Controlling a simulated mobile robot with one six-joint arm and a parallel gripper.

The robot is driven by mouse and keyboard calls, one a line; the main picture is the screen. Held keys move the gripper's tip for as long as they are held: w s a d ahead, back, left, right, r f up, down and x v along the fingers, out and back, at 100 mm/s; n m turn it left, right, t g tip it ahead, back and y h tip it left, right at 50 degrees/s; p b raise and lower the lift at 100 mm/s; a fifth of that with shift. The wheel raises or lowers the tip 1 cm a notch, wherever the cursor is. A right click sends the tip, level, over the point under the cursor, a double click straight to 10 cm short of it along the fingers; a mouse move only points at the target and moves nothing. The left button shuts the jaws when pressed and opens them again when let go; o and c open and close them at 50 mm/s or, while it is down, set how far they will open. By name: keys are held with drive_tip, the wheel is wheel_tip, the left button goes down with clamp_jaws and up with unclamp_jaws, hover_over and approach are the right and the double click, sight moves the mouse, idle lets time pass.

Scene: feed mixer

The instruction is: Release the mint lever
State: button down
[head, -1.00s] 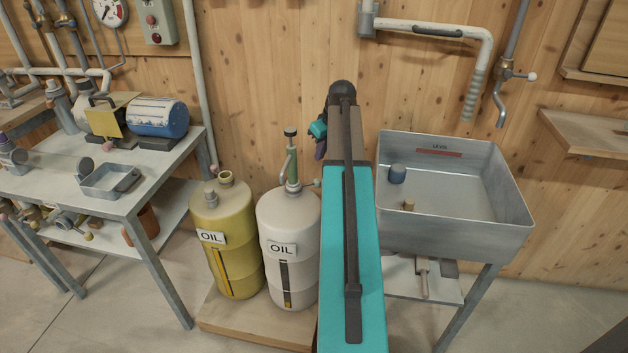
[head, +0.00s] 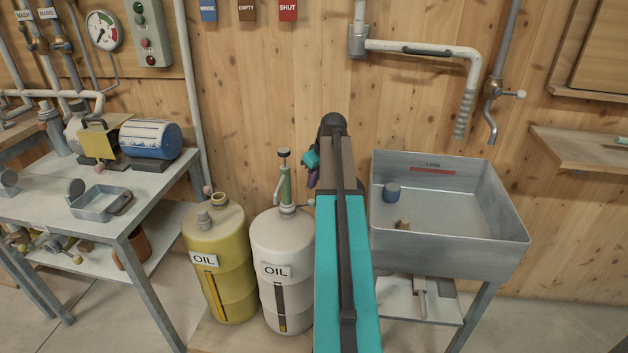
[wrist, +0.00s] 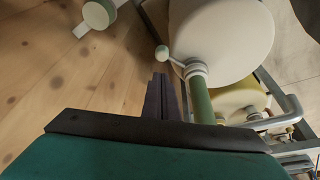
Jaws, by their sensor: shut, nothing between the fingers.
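A small pale ball-tipped lever (wrist: 163,52) sticks out from the collar of the green pump (wrist: 202,103) in the wrist view; it looks like the mint lever, though its tint is faint. In the head view the pump (head: 285,187) stands on the white oil can (head: 283,240), and the lever's pale tip (head: 312,203) shows just right of the pump's base, close to my arm. My gripper (wrist: 160,80) is shut and empty. In the wrist view its dark fingers end just below the ball, with no clear contact. In the head view it is mostly hidden behind my wrist.
A yellow oil can (head: 222,265) stands left of the white can. A metal sink (head: 470,255) is right of my arm. A grey table (head: 150,195) with a blue motor (head: 150,137) is at the left. The wooden wall is close behind.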

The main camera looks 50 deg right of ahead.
drive_tip(key=x, duration=0.7)
drive_tip(key=shift+f+b, duration=0.15)
drive_tip(key=shift+b, duration=0.15)
drive_tip(key=shift+s+a+p, duration=0.2)
drive_tip(key=shift+s+p, duration=0.3)
drive_tip(key=shift+w, duration=0.15)
wheel_tip(320, 180, up, 19)
drive_tip(key=s+m+h+p, duration=0.1)
drive_tip(key=s+m+p, duration=0.1)
drive_tip(key=p, duration=0.5)
drive_tip(key=shift+a+m, duration=0.2)
drive_tip(key=shift+m, duration=0.4)
drive_tip(key=shift+s+r, duration=0.1)
drive_tip(key=shift+r, duration=0.15)
idle(0.6)
